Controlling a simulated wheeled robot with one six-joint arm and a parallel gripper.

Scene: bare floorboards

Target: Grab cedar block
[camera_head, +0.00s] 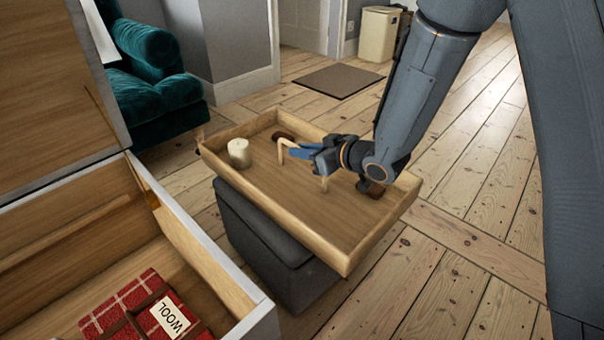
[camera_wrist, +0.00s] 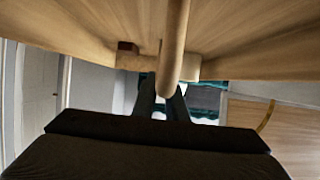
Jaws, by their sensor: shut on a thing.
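A small dark brown block (camera_head: 283,136), possibly the cedar block, lies at the far end of the wooden tray (camera_head: 310,235). A brown block also shows at the tray's end in the wrist view (camera_wrist: 128,47). A second dark brown piece (camera_head: 376,190) lies near the tray's right side, partly hidden by my arm. My gripper (camera_head: 298,152) is over the middle of the tray, apart from both brown pieces. It is shut on a pale wooden handle (camera_head: 282,150) that arches above the tray floor. The handle's round bar (camera_wrist: 174,45) runs between the fingers in the wrist view.
A cream candle (camera_head: 239,153) stands in the tray's left part. The tray rests on a dark grey ottoman (camera_head: 262,240). An open chest (camera_head: 215,268) at left holds a red plaid WOOL bundle (camera_head: 145,310). A teal armchair (camera_head: 155,75) stands behind. Floorboards at right are clear.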

